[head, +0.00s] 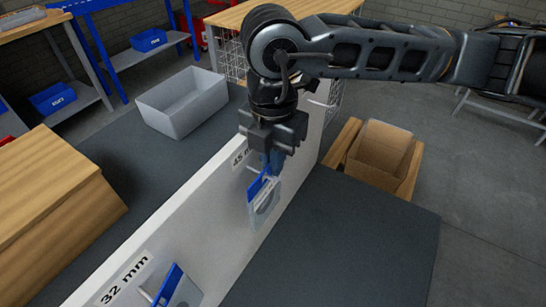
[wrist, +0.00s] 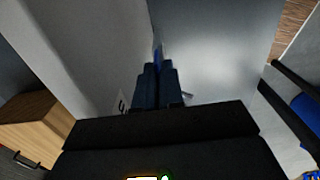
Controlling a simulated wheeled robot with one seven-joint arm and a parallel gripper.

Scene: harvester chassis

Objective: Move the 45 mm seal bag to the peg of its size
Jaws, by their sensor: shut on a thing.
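My gripper (head: 273,168) points down in front of the white board (head: 205,215) and is shut on the blue header of a clear bag (head: 264,203) with a grey ring seal. The bag hangs below the fingers, close to the board, beside the partly covered "45 mm" label (head: 240,158). The peg at that label is mostly hidden, and I cannot tell whether the bag is on it. In the wrist view, the fingers (wrist: 158,82) are together with a sliver of blue (wrist: 157,52) beyond them. A second blue-topped bag (head: 178,289) hangs near the "32 mm" label (head: 125,279).
A grey bin (head: 183,101) stands behind the board on the dark surface. A wooden box (head: 50,215) is at the left. An open cardboard box (head: 380,153) is at the right. The dark surface in front of the board (head: 340,250) is clear.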

